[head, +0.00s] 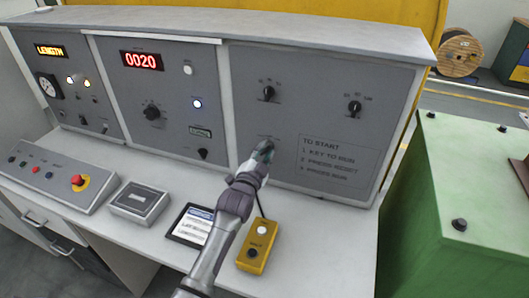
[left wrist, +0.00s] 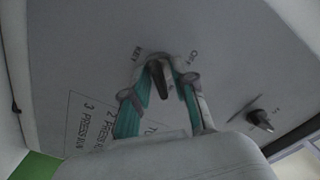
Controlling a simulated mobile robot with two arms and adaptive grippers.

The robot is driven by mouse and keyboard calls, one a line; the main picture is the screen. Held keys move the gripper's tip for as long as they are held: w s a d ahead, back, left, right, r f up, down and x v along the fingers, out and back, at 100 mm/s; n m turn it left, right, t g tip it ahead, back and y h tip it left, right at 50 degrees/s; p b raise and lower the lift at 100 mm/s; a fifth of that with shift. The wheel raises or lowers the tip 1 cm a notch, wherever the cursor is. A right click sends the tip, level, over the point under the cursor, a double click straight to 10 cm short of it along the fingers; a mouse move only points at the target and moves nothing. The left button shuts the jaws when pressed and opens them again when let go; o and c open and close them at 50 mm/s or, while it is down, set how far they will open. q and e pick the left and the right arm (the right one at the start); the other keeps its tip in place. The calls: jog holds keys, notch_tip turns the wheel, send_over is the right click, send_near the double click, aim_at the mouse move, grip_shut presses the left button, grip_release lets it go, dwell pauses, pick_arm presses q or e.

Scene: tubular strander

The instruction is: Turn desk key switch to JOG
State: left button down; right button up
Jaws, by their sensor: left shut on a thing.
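The desk key switch (left wrist: 158,80) shows in the left wrist view as a dark knob on the grey panel, with lettering that seems to read KEY and OFF beside it. My left gripper (head: 264,150) reaches up to the lower left of the desk's right panel in the head view. In the left wrist view its two teal-lined fingers (left wrist: 160,92) stand on either side of the knob and are shut on it. In the head view the gripper hides the switch. I cannot read which position it points to. My right gripper is not in view.
A yellow button box (head: 257,248) and a dark-framed card (head: 190,225) lie on the desktop near my arm. A green cabinet (head: 455,215) stands at right.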

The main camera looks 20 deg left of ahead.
pick_arm(q)
jog(key=shift+n, duration=0.7)
jog(key=shift+n+p, duration=0.35)
jog(key=shift+n, duration=0.75)
jog(key=n, duration=0.5)
jog(key=shift+p, duration=0.35)
jog(key=c, duration=1.3)
grip_release()
jog(key=shift+s, duration=0.1)
jog(key=s, duration=1.1)
jog(key=shift+s+a, duration=0.15)
jog(key=shift+s, duration=0.25)
